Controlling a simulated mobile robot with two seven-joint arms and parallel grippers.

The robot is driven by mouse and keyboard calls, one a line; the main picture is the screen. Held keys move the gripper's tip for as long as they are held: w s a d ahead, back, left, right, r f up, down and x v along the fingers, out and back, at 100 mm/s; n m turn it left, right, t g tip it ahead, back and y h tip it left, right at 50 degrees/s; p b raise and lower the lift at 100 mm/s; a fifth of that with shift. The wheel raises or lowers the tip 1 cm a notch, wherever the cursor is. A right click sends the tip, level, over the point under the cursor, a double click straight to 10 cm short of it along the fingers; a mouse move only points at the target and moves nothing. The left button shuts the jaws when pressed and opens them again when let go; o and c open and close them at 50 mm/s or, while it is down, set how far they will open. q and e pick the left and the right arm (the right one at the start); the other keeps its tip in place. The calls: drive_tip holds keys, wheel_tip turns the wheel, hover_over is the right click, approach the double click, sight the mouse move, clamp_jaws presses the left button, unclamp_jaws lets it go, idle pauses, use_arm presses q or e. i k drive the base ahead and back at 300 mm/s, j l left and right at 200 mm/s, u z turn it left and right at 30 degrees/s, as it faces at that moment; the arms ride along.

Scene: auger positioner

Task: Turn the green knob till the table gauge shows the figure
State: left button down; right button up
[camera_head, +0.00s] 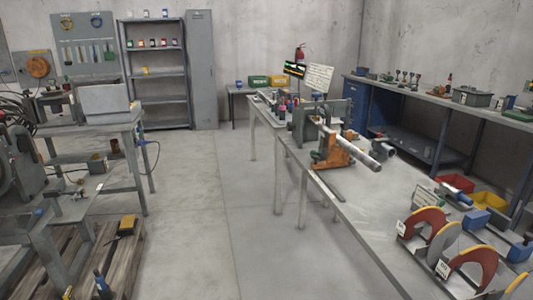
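A machine with an orange body (333,151) and a long grey tube (356,152) stands on the long grey workbench (372,207) right of centre. Grey upright plates (303,124) stand just behind it. I cannot make out a green knob or a table gauge with a figure; they are hidden or too small to tell. A dark screen (294,69) with coloured lines and a white written sheet (318,78) stand farther back, too small to read. Neither of my grippers is in view.
A grey table (112,128) and a wooden pallet (115,265) stand at left. Shelves (157,76) and a grey cabinet (201,70) line the back wall. The floor between (195,200) is clear.

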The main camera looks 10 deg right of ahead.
sight(312, 152)
drive_tip(key=i+j+z, duration=0.2)
drive_tip(key=i+z, duration=0.2)
drive_tip(key=i+j+z, duration=0.35)
drive_tip(key=i, duration=0.05)
